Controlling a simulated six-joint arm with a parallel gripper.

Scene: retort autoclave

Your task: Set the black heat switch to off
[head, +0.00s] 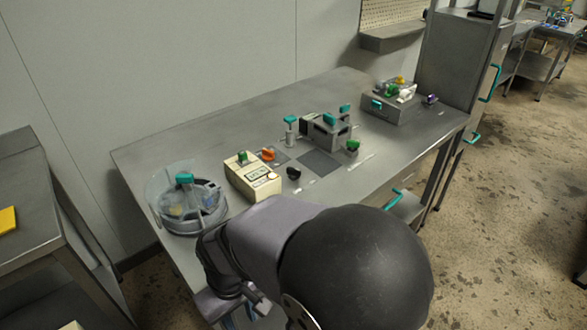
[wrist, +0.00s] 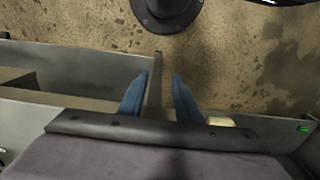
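A cream control box (head: 245,183) stands on the grey table, with a green knob (head: 242,157) and light panels on its top. A small black knob-like part (head: 293,173) sits just right of the box; it may be the black heat switch, but its position is too small to read. My gripper's two blue fingers (wrist: 160,82) are apart with nothing between them in the wrist view. They point down past the table's edge towards the floor, away from the control box. In the head view my gripper is low at the front, partly cut off.
A round vessel (head: 208,219) with a teal handle and clear wall stands left of the box. An orange knob (head: 267,154), a teal-topped post (head: 290,132) and a grey fixture (head: 325,131) stand behind and right. The right front tabletop is mostly clear.

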